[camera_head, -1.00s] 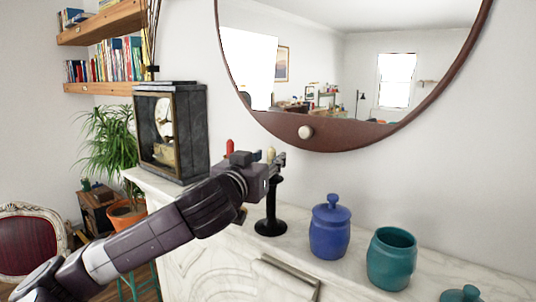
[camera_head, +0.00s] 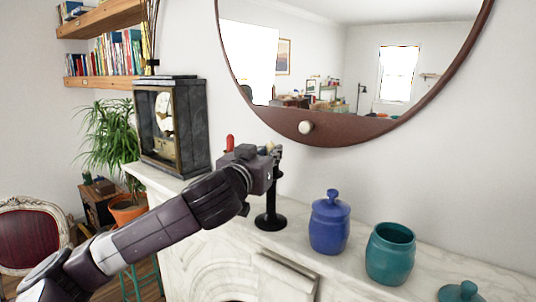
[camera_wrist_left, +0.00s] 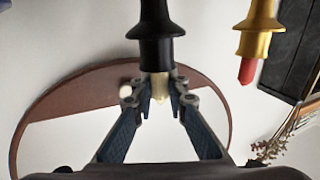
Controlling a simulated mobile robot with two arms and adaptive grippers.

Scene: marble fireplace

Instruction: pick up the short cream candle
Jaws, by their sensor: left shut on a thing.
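The short cream candle (camera_wrist_left: 160,86) sits in the top of a black candlestick (camera_head: 270,217) on the mantel. My left gripper (camera_wrist_left: 158,97) is shut on the candle, with a finger on each side of it in the left wrist view. In the head view the left gripper (camera_head: 275,154) is at the top of the candlestick and hides most of the candle. The black candlestick (camera_wrist_left: 156,30) stays close beyond the fingertips, and I cannot tell whether the candle is clear of it. My right gripper is not in view.
A red candle (camera_head: 230,142) in a yellow candlestick (camera_wrist_left: 257,30) stands beside the black one. A dark clock (camera_head: 190,130) is to the left. A blue lidded jar (camera_head: 329,225) and an open teal jar (camera_head: 390,255) stand right. A round mirror (camera_head: 330,135) hangs behind.

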